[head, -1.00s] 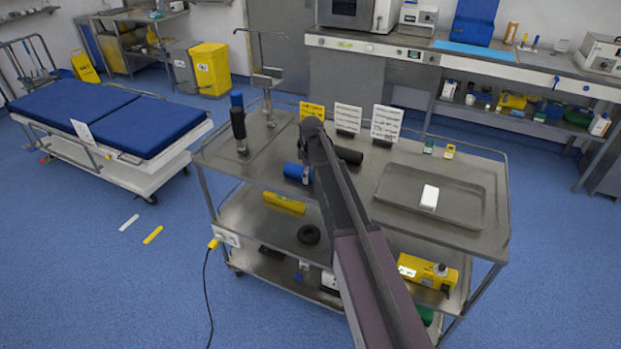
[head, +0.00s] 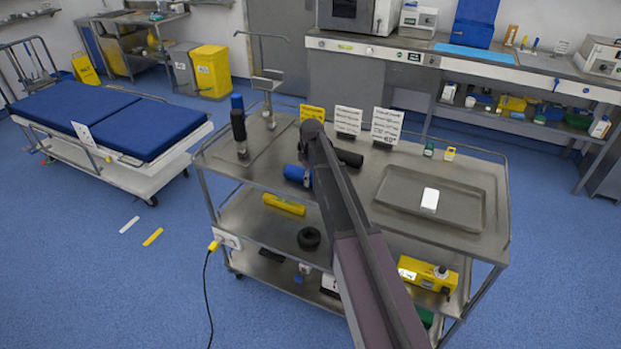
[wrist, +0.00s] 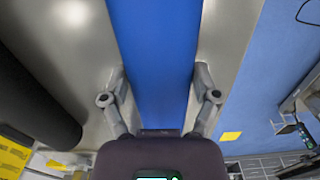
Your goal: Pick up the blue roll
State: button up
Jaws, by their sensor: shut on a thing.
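The blue roll (head: 293,173) lies on the cart's steel top, left of my arm in the head view. In the wrist view the blue roll (wrist: 152,60) runs up the middle of the picture. My gripper (wrist: 158,85) has one finger on each side of it and is shut on it. In the head view my arm hides the right part of the roll and most of the gripper. I cannot tell whether the roll is clear of the cart top.
A black roll (head: 349,158) lies just right of my arm; it also shows in the wrist view (wrist: 35,95). Upright sign cards (head: 348,121) stand behind. A black-handled tool (head: 239,128) stands left. A shallow tray (head: 455,206) with a white box (head: 430,199) is right.

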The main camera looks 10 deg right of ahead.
jog(key=shift+r, duration=0.15)
notch_tip(320, 180, up, 4)
jog(key=p, duration=0.3)
jog(key=shift+f+p, duration=0.2)
jog(key=shift+p, duration=0.15)
jog(key=s+a+r+p, duration=0.1)
jog(key=s+a, duration=0.1)
jog(key=s, duration=1.3)
jog(key=shift+s+a, duration=0.2)
jog(key=shift+s, duration=0.2)
